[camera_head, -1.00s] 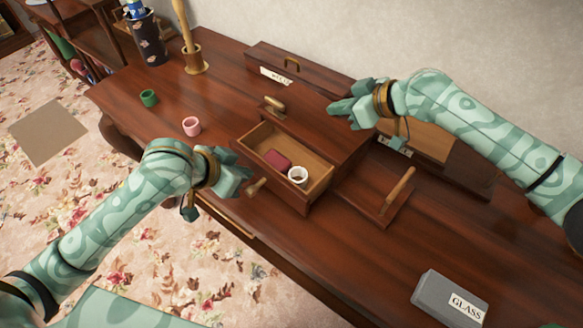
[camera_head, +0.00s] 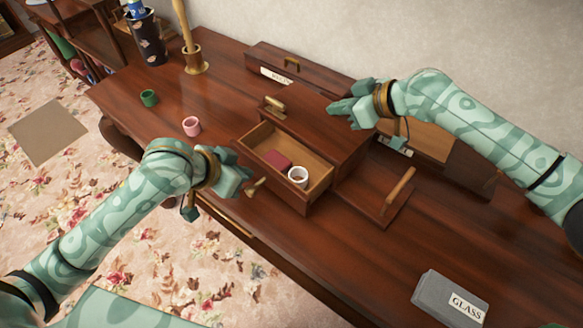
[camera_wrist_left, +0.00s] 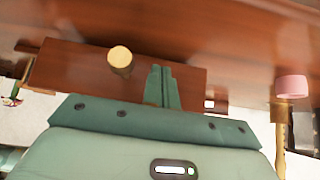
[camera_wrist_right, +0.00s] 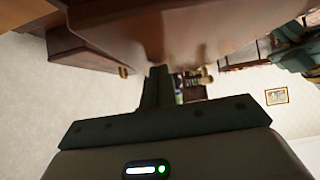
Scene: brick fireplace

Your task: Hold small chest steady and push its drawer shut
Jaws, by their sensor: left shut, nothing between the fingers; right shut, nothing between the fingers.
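The small dark wood chest (camera_head: 325,130) stands mid-table with a brass handle on its top. My right gripper (camera_head: 345,112) is shut and empty at the chest's far right end. I cannot tell whether either gripper touches.
A wooden piece with a bar handle (camera_head: 397,190) lies right of the drawer. A labelled box (camera_head: 290,70) stands behind the chest. A grey GLASS box (camera_head: 450,298) sits at front right.

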